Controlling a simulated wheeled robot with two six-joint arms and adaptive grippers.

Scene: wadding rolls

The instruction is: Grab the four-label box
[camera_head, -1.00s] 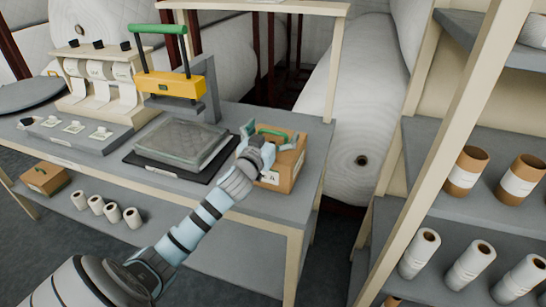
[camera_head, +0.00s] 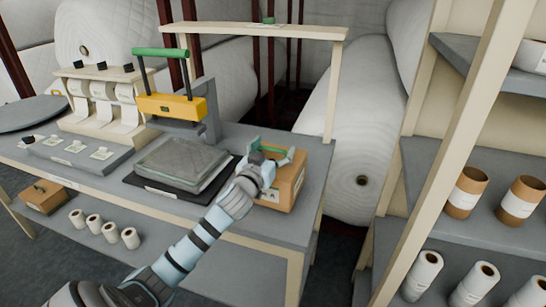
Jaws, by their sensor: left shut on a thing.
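A brown cardboard box (camera_head: 287,184) with a green handle on top and white labels on its sides stands on the grey workbench, right of the black pad. My left gripper (camera_head: 273,160) is at the top of this box and shut on its green handle. The gripper and wrist cover part of the box's top and left side. I cannot count all its labels. My right gripper is not in view.
A yellow press with a green bar (camera_head: 160,52) stands behind a quilted pad (camera_head: 183,163) on the bench. A smaller brown box (camera_head: 43,196) and several white rolls (camera_head: 110,232) lie on the lower shelf. A shelf rack with rolls (camera_head: 466,192) stands at right.

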